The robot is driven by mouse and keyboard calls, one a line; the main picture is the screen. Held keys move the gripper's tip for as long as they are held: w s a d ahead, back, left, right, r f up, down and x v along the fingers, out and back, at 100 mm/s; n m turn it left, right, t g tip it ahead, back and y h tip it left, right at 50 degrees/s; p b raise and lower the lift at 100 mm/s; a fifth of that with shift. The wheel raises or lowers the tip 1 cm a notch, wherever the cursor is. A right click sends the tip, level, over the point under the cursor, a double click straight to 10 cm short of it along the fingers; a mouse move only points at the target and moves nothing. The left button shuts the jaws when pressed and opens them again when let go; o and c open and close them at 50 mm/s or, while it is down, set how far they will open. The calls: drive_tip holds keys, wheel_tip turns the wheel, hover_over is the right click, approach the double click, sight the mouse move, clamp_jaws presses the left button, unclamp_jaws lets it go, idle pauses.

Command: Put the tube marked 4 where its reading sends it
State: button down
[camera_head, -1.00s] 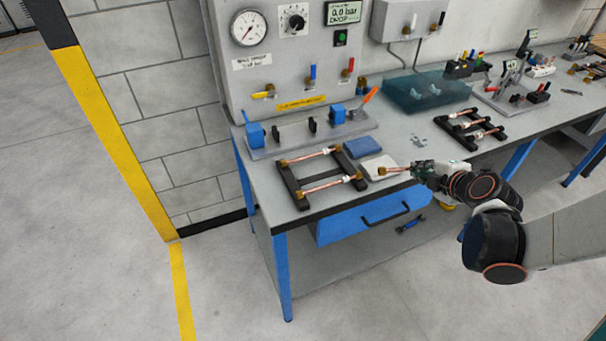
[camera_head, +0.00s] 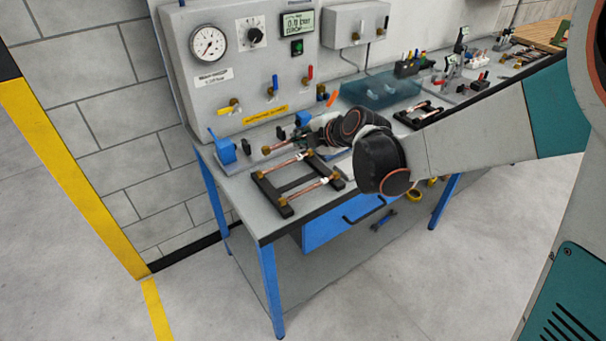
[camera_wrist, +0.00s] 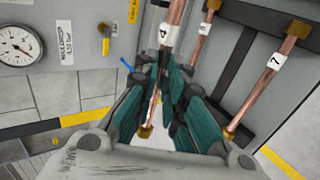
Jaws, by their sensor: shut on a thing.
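The copper tube marked 4 (camera_wrist: 172,32) is between the fingers of my gripper (camera_wrist: 172,75) in the wrist view, its white label towards the camera. In the head view its brass end (camera_head: 267,150) sticks out left of my gripper, at the front of the test fixture. The blue clamp block (camera_head: 224,152) stands at the fixture's left end. Whether the tube touches the fixture I cannot tell. The tester display (camera_head: 298,24) seems to show 0.0 bar; its second line is too small to read. The gauge (camera_head: 208,44) needle is low.
A black rack (camera_head: 284,210) in front holds two copper tubes; one is marked 7 (camera_wrist: 274,62). A second black rack (camera_head: 408,122) and a teal translucent bin (camera_head: 372,93) lie to the right. My arm hides the bench middle. Valve handles (camera_head: 273,84) project from the panel.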

wheel_tip(320, 180, down, 13)
drive_tip(key=b, duration=0.4)
drive_tip(key=shift+r, duration=0.1)
drive_tip(key=shift+f+b, duration=0.25)
drive_tip(key=shift+b, duration=0.05)
drive_tip(key=c, duration=2.1)
unclamp_jaws()
drive_tip(key=shift+o, duration=0.8)
